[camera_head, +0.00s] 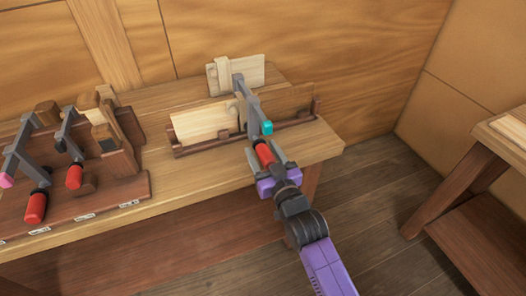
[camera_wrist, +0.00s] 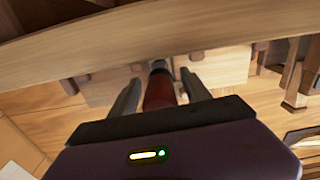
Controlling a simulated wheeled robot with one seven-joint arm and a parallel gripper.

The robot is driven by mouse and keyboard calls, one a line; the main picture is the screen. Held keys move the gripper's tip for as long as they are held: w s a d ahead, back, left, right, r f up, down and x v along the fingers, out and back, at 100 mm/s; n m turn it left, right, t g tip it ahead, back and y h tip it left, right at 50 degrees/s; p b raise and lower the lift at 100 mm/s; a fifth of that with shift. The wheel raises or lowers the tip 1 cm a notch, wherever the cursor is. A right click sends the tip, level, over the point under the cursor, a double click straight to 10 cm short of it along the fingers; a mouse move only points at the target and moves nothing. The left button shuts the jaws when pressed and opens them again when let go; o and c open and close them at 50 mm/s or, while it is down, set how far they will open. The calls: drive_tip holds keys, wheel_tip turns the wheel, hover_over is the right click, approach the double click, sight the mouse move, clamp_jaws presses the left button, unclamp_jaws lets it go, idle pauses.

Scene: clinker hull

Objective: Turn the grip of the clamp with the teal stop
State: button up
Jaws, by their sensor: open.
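The clamp (camera_head: 252,101) with the teal stop (camera_head: 266,128) is fixed on light wooden boards (camera_head: 203,121) at the right part of the workbench. Its grey bar slopes down toward the bench's front edge. Its red grip (camera_head: 265,154) lies between the two fingers of my gripper (camera_head: 266,157). In the wrist view the red grip (camera_wrist: 159,93) stands between my fingers (camera_wrist: 158,95), with a visible gap on each side. My gripper is open around the grip. The teal stop cannot be made out in the wrist view.
On the bench's left, a wooden rack (camera_head: 130,190) holds other clamps with red grips, one with a pink stop (camera_head: 6,181). A wooden tray (camera_head: 310,118) surrounds the boards' base. A side table (camera_head: 480,160) stands at the right. Floor (camera_head: 385,200) between is clear.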

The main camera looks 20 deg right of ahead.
clamp_jaws()
drive_tip(key=shift+m, duration=0.4)
drive_tip(key=m, duration=0.3)
drive_tip(key=shift+p, duration=0.3)
drive_tip(key=m+p, duration=0.1)
drive_tip(key=m, duration=0.2)
drive_tip(key=shift+m, duration=0.3)
drive_tip(key=m, duration=0.3)
drive_tip(key=shift+a+p, duration=0.1)
drive_tip(key=shift+p, duration=0.25)
drive_tip(key=shift+r+m, duration=0.1)
drive_tip(key=shift+m, duration=1.9)
